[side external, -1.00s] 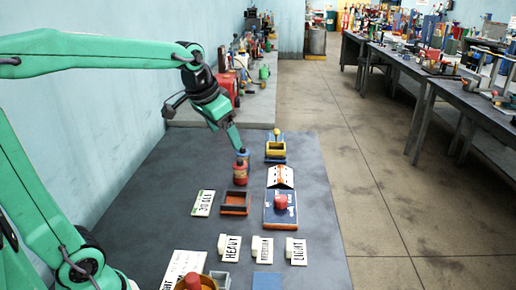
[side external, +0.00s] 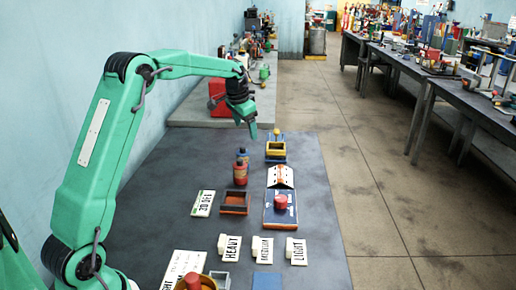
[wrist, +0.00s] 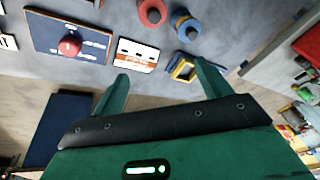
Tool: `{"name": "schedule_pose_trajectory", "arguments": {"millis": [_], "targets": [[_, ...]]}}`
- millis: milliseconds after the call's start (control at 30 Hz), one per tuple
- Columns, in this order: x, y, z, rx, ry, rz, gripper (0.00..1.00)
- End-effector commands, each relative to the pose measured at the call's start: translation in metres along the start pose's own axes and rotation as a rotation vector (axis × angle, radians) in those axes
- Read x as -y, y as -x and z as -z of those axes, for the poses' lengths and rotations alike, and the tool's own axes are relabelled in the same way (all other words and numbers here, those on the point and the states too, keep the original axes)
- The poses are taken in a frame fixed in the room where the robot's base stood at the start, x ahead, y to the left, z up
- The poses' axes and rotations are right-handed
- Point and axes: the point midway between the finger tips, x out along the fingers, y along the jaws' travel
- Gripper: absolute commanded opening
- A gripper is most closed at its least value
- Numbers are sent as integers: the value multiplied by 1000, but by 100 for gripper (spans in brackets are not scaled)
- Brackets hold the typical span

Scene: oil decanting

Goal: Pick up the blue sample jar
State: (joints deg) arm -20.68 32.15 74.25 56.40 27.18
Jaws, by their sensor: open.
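The blue sample jar (side external: 242,154) stands upright on the dark mat, just behind a red jar (side external: 240,174) that partly hides it in the side view. In the wrist view the blue jar (wrist: 187,27) shows from above near the top, right of the red jar (wrist: 152,12). My gripper (side external: 252,132) is open and empty, above and beyond the blue jar, apart from it.
A yellow open box (side external: 275,149) stands right of the blue jar. A white sloped card (side external: 281,177), a blue board (side external: 280,220) with a red knob and an open brown tray (side external: 234,203) are nearer. Label cards lie in front. The mat left of the jars is clear.

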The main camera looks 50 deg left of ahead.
Motion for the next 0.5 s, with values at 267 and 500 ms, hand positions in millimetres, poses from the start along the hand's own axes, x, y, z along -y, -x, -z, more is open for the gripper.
{"name": "schedule_pose_trajectory", "arguments": {"millis": [267,500], "targets": [[44,-67,5,36,-18,-2,77],[62,-96,3,49,-28,-2,77]]}}
